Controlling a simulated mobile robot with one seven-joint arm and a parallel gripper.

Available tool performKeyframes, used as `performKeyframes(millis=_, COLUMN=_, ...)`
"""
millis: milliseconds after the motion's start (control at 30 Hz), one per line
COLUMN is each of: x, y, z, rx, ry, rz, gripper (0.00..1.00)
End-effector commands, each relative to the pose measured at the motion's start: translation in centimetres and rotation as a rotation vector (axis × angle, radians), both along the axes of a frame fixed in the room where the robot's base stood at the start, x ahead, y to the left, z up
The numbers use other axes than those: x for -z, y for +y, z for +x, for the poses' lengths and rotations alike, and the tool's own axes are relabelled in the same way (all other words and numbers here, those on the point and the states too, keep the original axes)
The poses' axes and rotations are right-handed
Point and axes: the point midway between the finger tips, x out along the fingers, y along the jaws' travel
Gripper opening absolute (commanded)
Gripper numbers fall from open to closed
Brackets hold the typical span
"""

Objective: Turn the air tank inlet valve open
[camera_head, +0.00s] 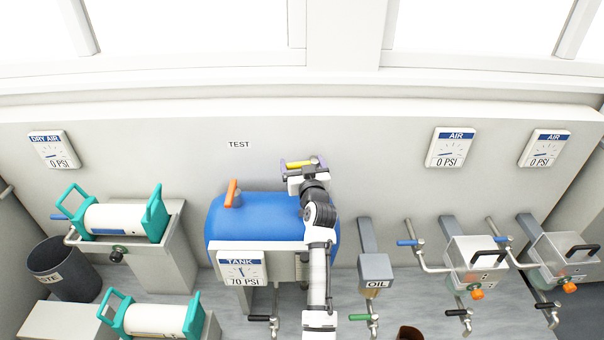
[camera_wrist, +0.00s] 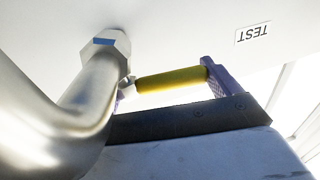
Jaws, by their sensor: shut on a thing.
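The blue air tank (camera_head: 260,218) stands against the wall, with a gauge sign marked TANK, 70 PSI (camera_head: 241,268) on its front. A yellow valve handle (camera_head: 302,162) sits above the tank's right part. My gripper (camera_head: 303,164) is shut on this handle, with its purple fingers at the two ends. In the wrist view the yellow handle (camera_wrist: 172,80) lies lengthwise between the fingers, next to a thick silver pipe (camera_wrist: 85,105). The valve body is mostly hidden. An orange handle (camera_head: 232,193) stands upright on the tank's left top.
A black-handled valve (camera_head: 262,318) and a green-handled valve (camera_head: 362,317) sit low in front. The OIL container (camera_head: 375,270) is right of my arm. Teal-framed cylinders (camera_head: 120,218) are at left. Two AIR gauges (camera_head: 450,147) hang on the right wall. The wall marked TEST is close behind my gripper.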

Motion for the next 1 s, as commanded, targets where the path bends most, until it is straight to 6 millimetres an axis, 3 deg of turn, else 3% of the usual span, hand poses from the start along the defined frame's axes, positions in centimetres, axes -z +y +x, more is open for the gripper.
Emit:
performKeyframes(millis=633, x=-0.18, y=-0.13, z=-0.38, rx=-0.065, ry=-0.006, rz=-0.006, gripper=0.48)
performKeyframes(millis=667, x=-0.18, y=-0.12, z=-0.38, rx=-0.065, ry=-0.006, rz=-0.006, gripper=0.93)
performKeyframes(millis=700, x=-0.17, y=-0.12, z=-0.38, rx=-0.065, ry=-0.006, rz=-0.006, gripper=0.98)
performKeyframes(millis=1000, x=-0.08, y=-0.10, z=-0.62, rx=-0.066, ry=-0.005, rz=-0.004, gripper=1.00)
